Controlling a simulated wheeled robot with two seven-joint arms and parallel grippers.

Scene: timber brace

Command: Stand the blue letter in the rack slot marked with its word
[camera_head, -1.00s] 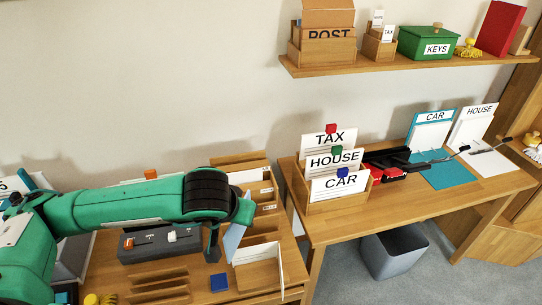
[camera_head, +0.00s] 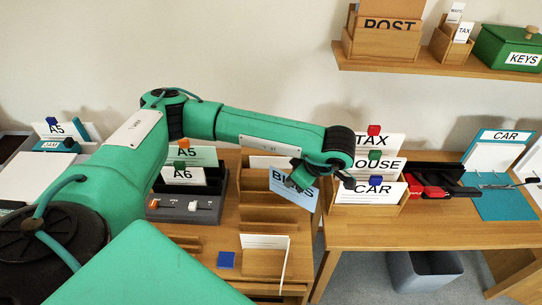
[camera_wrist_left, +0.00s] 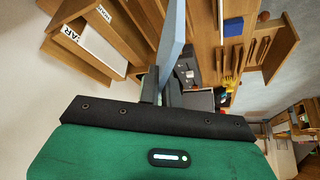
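The blue letter (camera_head: 294,190) shows dark print starting with "BI"; the rest of its word is partly covered by my gripper. My left gripper (camera_head: 302,178) is shut on its upper part and holds it tilted in front of the wooden rack (camera_head: 270,215). In the left wrist view the letter (camera_wrist_left: 173,40) is seen nearly edge-on between the fingers. I cannot tell whether its lower edge is inside a slot. The rack's slot labels are not readable in the head view. A white letter (camera_head: 266,162) stands at the rack's back. My right gripper is not in view.
A wooden holder with TAX, HOUSE and CAR cards (camera_head: 372,190) stands close to the right. A grey box with A5 and A6 cards (camera_head: 186,206) is on the left.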

